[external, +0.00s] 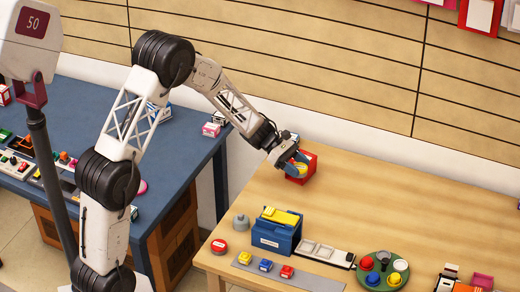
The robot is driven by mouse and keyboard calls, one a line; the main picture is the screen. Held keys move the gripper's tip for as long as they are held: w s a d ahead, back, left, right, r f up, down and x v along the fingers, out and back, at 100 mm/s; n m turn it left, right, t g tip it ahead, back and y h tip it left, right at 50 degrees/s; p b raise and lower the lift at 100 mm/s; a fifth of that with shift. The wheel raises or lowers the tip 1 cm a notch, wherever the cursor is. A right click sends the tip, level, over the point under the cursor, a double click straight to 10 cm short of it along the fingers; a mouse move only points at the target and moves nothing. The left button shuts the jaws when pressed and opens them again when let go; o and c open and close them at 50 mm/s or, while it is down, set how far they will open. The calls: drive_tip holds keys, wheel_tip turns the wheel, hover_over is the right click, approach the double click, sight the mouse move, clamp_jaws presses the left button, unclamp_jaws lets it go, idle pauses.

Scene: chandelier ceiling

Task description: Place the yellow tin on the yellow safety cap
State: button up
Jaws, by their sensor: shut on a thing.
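My gripper (297,164) is at the far left part of the wooden table, beside a red box. It is shut on a small yellow thing (300,170), which looks like the yellow tin; the fingers partly hide it. I cannot tell whether it touches the red box or the table. A green round tray (363,259) near the front holds red, blue, yellow and white rounded caps. The yellow one (394,280) at its front right looks like the yellow safety cap, and nothing is seen on top of it.
The red box (311,158) is right by my gripper. A blue box (273,240) with yellow items on top stands front left, with a white compartment tray (318,250) to its right. A grey strip (313,281) bears small coloured blocks.

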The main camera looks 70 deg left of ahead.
drive_tip(key=s+a+r+n+t+y, duration=0.1)
drive_tip(key=s+a+n+t+y, duration=0.15)
drive_tip(key=a, duration=0.95)
drive_tip(key=s+a+r+n+t+y, duration=0.2)
drive_tip(key=s+a+n+y, duration=0.15)
drive_tip(key=a, duration=0.85)
drive_tip(key=s+a+r+n+t+y, duration=0.15)
drive_tip(key=s+a, duration=0.25)
drive_tip(key=a, duration=0.8)
drive_tip(key=s+a+r+n+y, duration=0.2)
drive_tip(key=s+a+n+y, duration=0.2)
drive_tip(key=s+a, duration=0.8)
drive_tip(key=s+a+r+n+y, duration=0.2)
drive_tip(key=s+a+n+y, duration=0.2)
drive_tip(key=s+a, duration=0.8)
drive_tip(key=a, duration=0.2)
drive_tip(key=shift+a+r+g+y, duration=0.3)
drive_tip(key=shift+r+y, duration=0.05)
drive_tip(key=shift+r, duration=0.05)
drive_tip(key=shift+w+f, duration=0.1)
drive_tip(key=shift+f, duration=1.9)
drive_tip(key=shift+f, duration=2)
